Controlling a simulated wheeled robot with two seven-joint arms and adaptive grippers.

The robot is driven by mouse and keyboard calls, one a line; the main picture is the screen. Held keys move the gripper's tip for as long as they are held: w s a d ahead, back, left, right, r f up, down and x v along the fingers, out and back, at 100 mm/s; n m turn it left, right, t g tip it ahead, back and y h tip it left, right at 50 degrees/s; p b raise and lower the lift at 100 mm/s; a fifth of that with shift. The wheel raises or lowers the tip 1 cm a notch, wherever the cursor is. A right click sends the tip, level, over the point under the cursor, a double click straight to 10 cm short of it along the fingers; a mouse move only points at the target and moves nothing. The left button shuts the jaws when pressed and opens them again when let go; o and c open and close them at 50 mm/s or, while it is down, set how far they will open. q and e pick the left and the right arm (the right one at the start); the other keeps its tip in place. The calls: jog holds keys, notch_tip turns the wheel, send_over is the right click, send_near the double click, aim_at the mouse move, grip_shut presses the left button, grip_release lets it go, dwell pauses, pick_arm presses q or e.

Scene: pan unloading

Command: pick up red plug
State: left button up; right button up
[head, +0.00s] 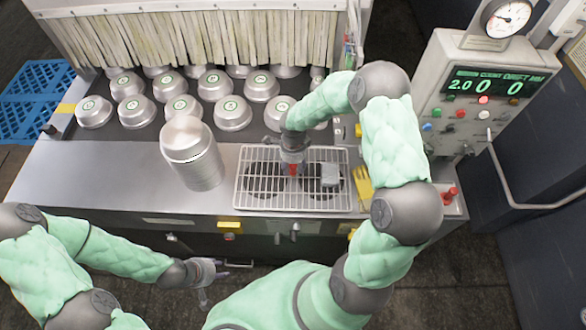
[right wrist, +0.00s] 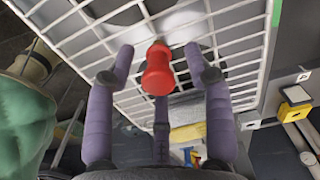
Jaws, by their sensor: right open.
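The red plug (right wrist: 158,72) is at the centre of the right wrist view, in front of the white wire rack. In the head view the red plug (head: 293,170) shows just below my right gripper (head: 293,157), over the wire rack (head: 250,190). My right gripper (right wrist: 160,62) is open, with its purple fingers on both sides of the plug and a third finger below it in the picture. Gaps show between the side fingers and the plug. My left gripper (head: 207,275) is open and empty, low in front of the counter.
A tall stack of metal pans (head: 192,155) stands left of the rack. Several pans (head: 182,107) with green labels lie behind. A control panel (head: 480,95) stands at the right.

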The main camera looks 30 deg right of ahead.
aim_at(293, 171)
jog(key=shift+f, duration=1.95)
jog(key=shift+s, duration=0.1)
jog(key=shift+c, duration=0.2)
grip_shut()
